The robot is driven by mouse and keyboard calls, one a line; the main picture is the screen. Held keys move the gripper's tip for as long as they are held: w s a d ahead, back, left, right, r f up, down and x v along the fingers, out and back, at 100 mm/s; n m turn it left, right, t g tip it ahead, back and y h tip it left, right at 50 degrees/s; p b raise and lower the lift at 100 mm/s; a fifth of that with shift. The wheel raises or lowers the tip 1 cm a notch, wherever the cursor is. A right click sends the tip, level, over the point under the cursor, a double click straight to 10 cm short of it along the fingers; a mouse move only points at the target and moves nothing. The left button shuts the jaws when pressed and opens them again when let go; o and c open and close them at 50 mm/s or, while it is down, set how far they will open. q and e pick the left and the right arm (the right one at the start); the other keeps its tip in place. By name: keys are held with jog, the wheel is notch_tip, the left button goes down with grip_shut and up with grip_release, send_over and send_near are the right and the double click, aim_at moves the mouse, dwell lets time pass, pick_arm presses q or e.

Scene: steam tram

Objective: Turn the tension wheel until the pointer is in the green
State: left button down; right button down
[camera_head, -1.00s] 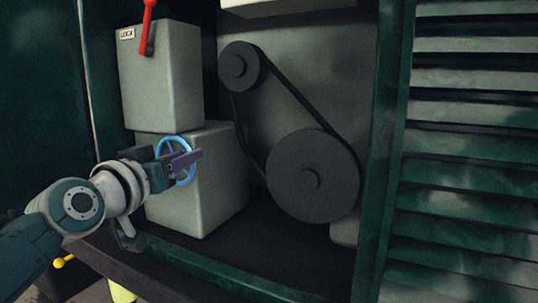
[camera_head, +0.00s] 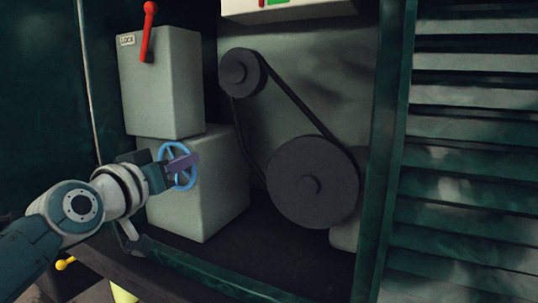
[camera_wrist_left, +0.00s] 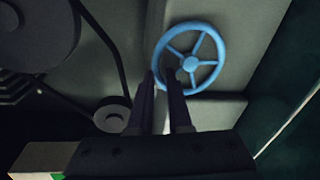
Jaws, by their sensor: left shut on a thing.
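The blue tension wheel (camera_head: 187,183) stands at the front of the lower grey box, with a round rim, spokes and a hub. It also shows nearly whole in the left wrist view (camera_wrist_left: 190,63). My left gripper (camera_head: 184,163) reaches it from the left and is shut on it. In the left wrist view its two dark fingers (camera_wrist_left: 160,76) overlap the wheel's lower-left rim. A white panel (camera_head: 300,10) with a red and a green patch is cut off by the top edge of the head view. No pointer can be made out. My right gripper is out of view.
A grey box (camera_head: 165,90) with a red lever (camera_head: 147,35) and a "LOCK" label stands above the lower grey box (camera_head: 215,185). A belt runs around a small pulley (camera_head: 240,72) and a large pulley (camera_head: 312,185) at the right. The cabinet floor in front is clear.

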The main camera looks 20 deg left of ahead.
pick_arm(q)
jog(key=shift+w+r, duration=0.1)
jog(key=shift+r, duration=0.2)
jog(key=c, duration=0.9)
grip_release()
jog(key=shift+f, duration=0.1)
jog(key=s, duration=0.3)
jog(key=s+d, duration=0.1)
jog(key=s, duration=0.2)
jog(key=s+p, duration=0.1)
jog(key=s, duration=0.3)
jog(key=shift+d, duration=0.15)
